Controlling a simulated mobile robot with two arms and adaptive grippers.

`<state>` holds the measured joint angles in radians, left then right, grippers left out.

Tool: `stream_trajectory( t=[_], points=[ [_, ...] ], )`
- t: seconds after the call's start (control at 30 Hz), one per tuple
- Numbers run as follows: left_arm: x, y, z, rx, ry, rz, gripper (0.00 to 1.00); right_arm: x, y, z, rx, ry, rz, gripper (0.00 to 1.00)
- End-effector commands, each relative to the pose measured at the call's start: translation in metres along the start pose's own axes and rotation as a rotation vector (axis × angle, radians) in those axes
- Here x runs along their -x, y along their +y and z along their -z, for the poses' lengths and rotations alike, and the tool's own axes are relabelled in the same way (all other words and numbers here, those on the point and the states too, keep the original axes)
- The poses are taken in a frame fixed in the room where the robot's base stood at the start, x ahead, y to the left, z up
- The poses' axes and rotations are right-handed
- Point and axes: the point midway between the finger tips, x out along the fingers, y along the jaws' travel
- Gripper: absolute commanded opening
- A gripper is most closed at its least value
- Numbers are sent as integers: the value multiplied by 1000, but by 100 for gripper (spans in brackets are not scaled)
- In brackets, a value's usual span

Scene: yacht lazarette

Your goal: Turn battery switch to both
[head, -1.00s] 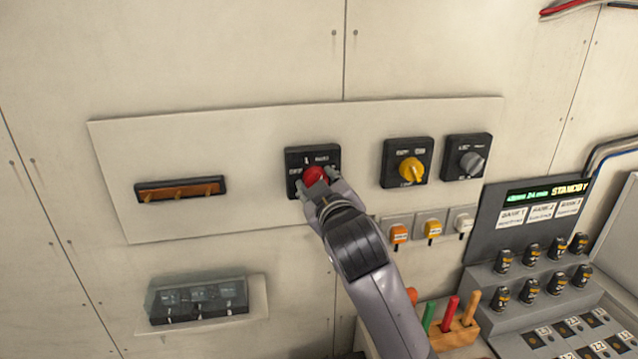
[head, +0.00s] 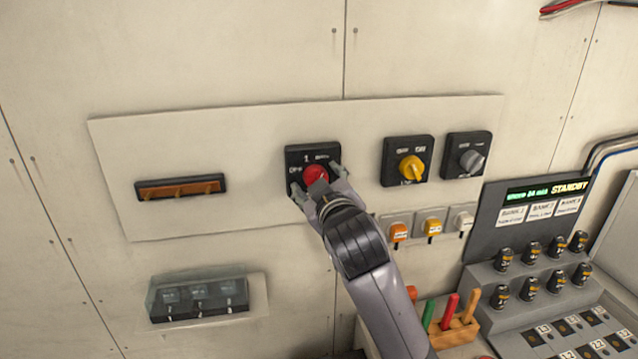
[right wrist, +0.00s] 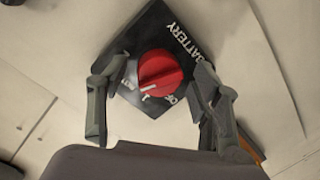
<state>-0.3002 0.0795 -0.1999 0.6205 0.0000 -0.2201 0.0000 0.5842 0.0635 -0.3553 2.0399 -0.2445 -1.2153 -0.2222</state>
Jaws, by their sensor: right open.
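The battery switch is a red round knob (head: 316,174) on a black square plate (head: 300,154), mounted on the pale wall panel. My left gripper is not in view.
To the right are a yellow rotary switch (head: 411,168) and a grey one (head: 471,160), with several small toggles below. A covered switch box (head: 198,300) sits lower left. A console (head: 535,225) and a wooden tool block (head: 458,334) stand at lower right.

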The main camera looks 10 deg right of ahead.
Motion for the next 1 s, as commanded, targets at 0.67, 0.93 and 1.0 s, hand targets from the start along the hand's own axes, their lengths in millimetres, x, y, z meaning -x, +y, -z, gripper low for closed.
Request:
stream_trajectory(
  t=[0.67, 0.93, 1.0],
  points=[
    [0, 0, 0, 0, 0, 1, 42, 103, 0, 0, -1, 2, 0, 58],
    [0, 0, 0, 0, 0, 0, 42, 120, 0, 0, 0, 0, 1, 58],
    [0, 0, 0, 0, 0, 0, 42, 120, 0, 0, 0, -1, 0, 58]
  ],
)
